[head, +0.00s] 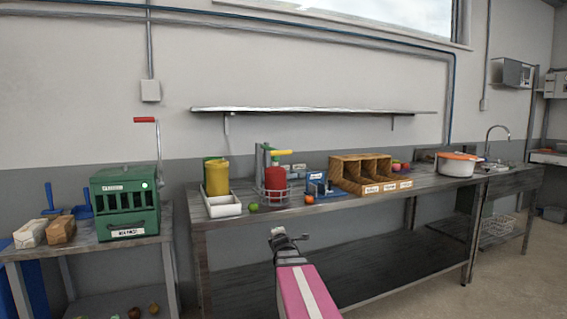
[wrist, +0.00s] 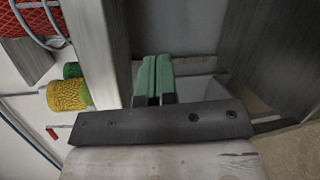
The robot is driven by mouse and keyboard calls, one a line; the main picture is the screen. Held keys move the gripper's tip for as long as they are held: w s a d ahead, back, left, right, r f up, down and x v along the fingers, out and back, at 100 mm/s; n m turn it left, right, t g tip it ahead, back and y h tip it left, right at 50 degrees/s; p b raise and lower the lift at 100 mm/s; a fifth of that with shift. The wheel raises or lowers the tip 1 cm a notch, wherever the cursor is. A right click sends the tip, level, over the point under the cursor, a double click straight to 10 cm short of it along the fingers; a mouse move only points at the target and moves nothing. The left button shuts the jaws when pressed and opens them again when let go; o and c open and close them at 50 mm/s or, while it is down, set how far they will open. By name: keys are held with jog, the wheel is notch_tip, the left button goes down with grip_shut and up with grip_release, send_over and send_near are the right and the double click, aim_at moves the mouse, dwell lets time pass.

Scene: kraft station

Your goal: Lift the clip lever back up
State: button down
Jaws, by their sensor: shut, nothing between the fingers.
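No part in view can be clearly told as the clip lever. A small blue device (head: 318,186) with pale parts stands on the long table, left of the brown bins; its details are too small to read. A red bottle (head: 275,183) in a wire holder stands left of it, under a yellow handle (head: 282,152) on a green post. My gripper (head: 277,233) is in front of the table, below its top edge and apart from these things. In the wrist view its green fingers (wrist: 153,80) are together with nothing between them.
The long table (head: 230,221) carries a white tray (head: 222,206), a yellow container (head: 216,178), brown bins (head: 352,183) and a white pot (head: 456,168). Small fruits lie near the table's front edge.

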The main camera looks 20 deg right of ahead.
jog(key=d+r+n+t+y, duration=0.2)
jog(key=d+r+n+t, duration=0.1)
jog(key=r+n, duration=0.6)
jog(key=d+r+n+t+y, duration=0.3)
jog(key=r+n+t, duration=0.3)
jog(key=r+n, duration=0.3)
notch_tip(320, 180, up, 3)
jog(key=shift+f, duration=0.2)
jog(key=w+r, duration=0.9)
jog(key=shift+a+r, duration=0.2)
jog(key=shift+r, duration=0.15)
